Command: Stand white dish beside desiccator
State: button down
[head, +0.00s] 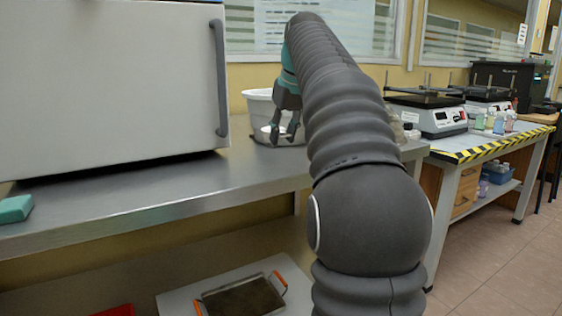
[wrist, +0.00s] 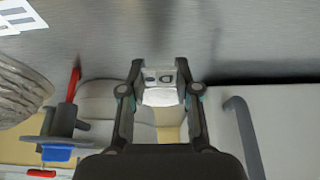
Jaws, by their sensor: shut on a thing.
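My gripper (head: 283,136) points down low over the steel bench, right of the big white cabinet. In the wrist view its two fingers (wrist: 160,72) are closed in on a small white piece (wrist: 160,97), which I take to be the white dish. In the head view a bit of white shows around the fingertips, but the dish's outline is mostly hidden. I cannot tell whether it touches the bench. A white tub (head: 259,104) stands just behind my gripper. I cannot tell for sure which thing is the desiccator.
The white cabinet (head: 110,85) with a grey handle fills the bench's left. A green sponge (head: 15,208) lies at the left. The bench (head: 180,185) front is clear. A tray with orange handles (head: 243,298) is below. Instruments (head: 430,115) stand on the right table.

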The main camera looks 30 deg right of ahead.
aim_at(281, 164)
jog(key=shift+f+b, duration=0.9)
jog(key=shift+f, duration=1.6)
jog(key=shift+f, duration=0.15)
jog(key=c, duration=0.8)
grip_release()
jog(key=p+v, duration=0.4)
jog(key=v, duration=0.8)
jog(key=shift+s, duration=0.1)
